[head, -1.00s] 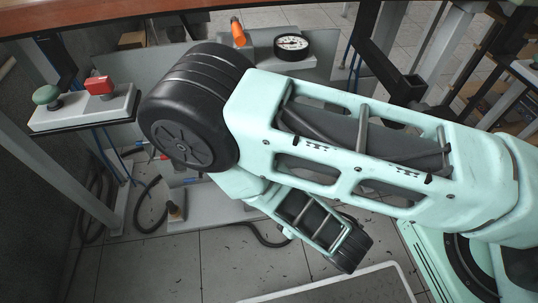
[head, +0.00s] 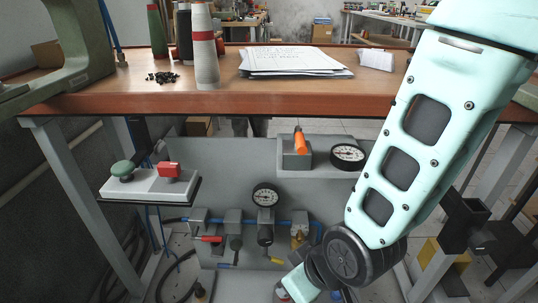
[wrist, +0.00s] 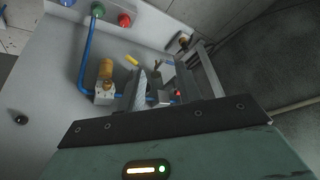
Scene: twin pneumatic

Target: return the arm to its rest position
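My mint-green arm (head: 440,135) runs from the upper right down to a black joint (head: 355,255) at the lower middle in the head view. A further mint link beyond that joint reaches the bottom edge. My gripper is not clearly seen in the head view. In the wrist view my gripper (wrist: 150,92) shows beyond its dark mounting bar and mint housing. I see nothing clearly held.
A wooden workbench (head: 150,100) carries spools and papers (head: 300,62). Below it are a green and red button box (head: 150,185), a grey panel with a gauge (head: 265,195) and valves, and an orange-handled switch (head: 300,145) beside another gauge (head: 347,155). My lower arm is close to this panel.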

